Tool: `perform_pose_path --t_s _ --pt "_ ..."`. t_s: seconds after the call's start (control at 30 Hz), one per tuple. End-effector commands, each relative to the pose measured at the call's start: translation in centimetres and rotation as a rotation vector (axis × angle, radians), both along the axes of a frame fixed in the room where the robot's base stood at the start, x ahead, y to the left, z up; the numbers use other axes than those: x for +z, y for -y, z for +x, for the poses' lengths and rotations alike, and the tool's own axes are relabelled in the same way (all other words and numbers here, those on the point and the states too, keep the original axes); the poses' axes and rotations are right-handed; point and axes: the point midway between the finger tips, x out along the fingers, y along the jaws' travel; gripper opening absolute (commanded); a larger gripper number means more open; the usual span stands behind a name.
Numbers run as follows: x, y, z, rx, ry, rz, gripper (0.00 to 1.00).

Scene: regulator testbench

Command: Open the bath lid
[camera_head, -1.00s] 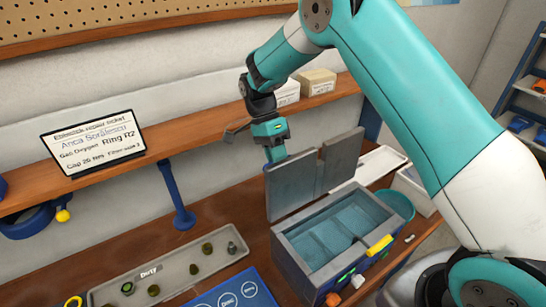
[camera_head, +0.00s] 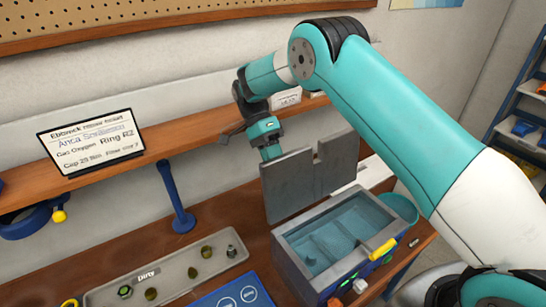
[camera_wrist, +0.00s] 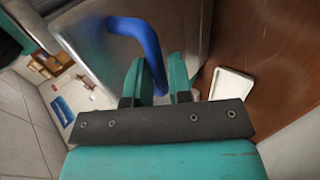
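The bath (camera_head: 292,243) is a grey-rimmed box on the bench with blue water-like compartments inside. Its grey lid (camera_head: 288,188), with a notch in its top edge, stands raised at the back of the box, and the bath lies uncovered. My gripper (camera_head: 270,154) is behind the lid's upper left edge; the lid hides its fingertips in the head view. In the wrist view a blue curved handle (camera_wrist: 138,32) is on the metal lid face (camera_wrist: 88,45). The teal fingers of my gripper (camera_wrist: 160,80) lie on both sides of the handle's lower end, close against it.
A grey tray marked Dirty (camera_head: 215,262) with several small dark parts and a blue mat (camera_head: 220,297) lie left of the bath. A blue post (camera_head: 178,195) rises behind. A teal bucket (camera_head: 402,207) stands at the right. A shelf with a ticket sign (camera_head: 92,143) runs above.

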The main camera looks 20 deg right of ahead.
Motion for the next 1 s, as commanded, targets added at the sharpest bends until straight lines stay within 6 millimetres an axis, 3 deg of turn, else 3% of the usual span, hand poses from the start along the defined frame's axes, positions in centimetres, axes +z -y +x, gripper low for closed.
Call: perform_pose_path --t_s 0.03,0.1,0.47,1.0 --pt "-0.6 0.1 0.0 -0.002 0.0 -0.002 0.28" --pt "-0.6 0.1 0.0 -0.002 0.0 -0.001 0.4" --pt "0.7 0.1 0.0 0.0 0.001 0.0 0.4" --pt "10.4 0.0 0.0 0.001 0.008 0.002 0.4"
